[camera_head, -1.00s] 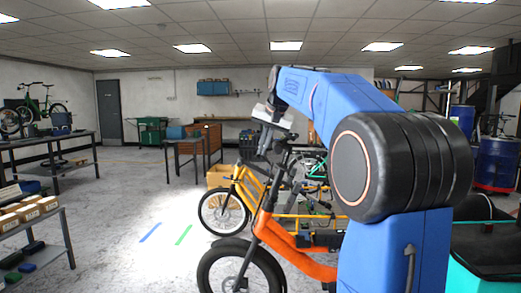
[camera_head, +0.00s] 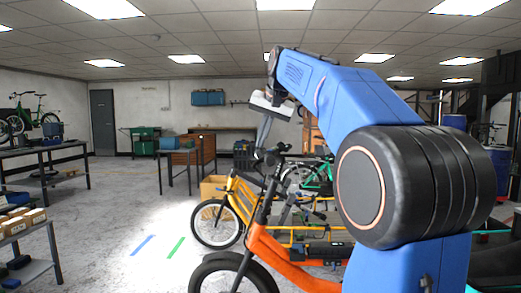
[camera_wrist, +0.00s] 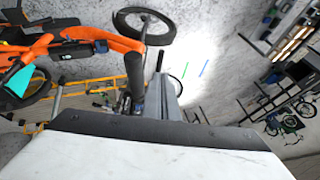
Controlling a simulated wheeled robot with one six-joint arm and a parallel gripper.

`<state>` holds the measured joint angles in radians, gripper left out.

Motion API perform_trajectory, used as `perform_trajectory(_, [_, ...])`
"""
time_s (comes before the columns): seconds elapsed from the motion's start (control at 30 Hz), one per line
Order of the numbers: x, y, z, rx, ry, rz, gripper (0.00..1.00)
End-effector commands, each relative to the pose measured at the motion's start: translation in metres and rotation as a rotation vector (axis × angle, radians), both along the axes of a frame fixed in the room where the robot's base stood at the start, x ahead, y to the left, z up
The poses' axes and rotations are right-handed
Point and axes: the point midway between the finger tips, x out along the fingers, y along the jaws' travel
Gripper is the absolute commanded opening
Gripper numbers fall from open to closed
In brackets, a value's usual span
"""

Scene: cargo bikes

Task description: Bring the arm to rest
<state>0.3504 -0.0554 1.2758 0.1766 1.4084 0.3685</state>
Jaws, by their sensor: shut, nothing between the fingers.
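My blue arm (camera_head: 350,100) rises on the right of the head view and bends over to the left. My gripper (camera_head: 262,138) hangs below the pale wrist housing, pointing down, shut and empty. It appears just in front of or above the handlebar area of the orange cargo bike (camera_head: 285,268); the gap is hard to judge. In the wrist view the gripper shows only partly beyond the pale housing, and the orange bike frame (camera_wrist: 105,37) lies at upper left.
A yellow cargo bike (camera_head: 235,195) stands behind the orange one. A workbench (camera_head: 45,150) and a shelf with boxes (camera_head: 35,268) are at left. Blue and green floor marks (camera_head: 175,248) lie on open floor at centre left.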

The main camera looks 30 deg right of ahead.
Motion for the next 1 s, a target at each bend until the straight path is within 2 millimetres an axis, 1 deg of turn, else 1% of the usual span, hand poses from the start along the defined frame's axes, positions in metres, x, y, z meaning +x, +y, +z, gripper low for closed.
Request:
perform_trajectory(0.1, [-0.006,0.002,0.008,-0.001,0.0,0.001,0.0])
perform_trajectory(0.2, [-0.008,0.003,0.01,0.001,0.001,0.0,0.0])
perform_trajectory(0.77, [-0.009,0.004,0.01,-0.001,0.001,0.003,0.0])
perform_trajectory(0.87, [-0.016,0.011,0.004,-0.007,0.005,0.016,0.0])
perform_trajectory(0.97, [-0.03,0.025,-0.011,-0.022,0.012,0.043,0.0])
perform_trajectory(1.0, [-0.038,0.031,-0.019,-0.03,0.017,0.059,0.0])
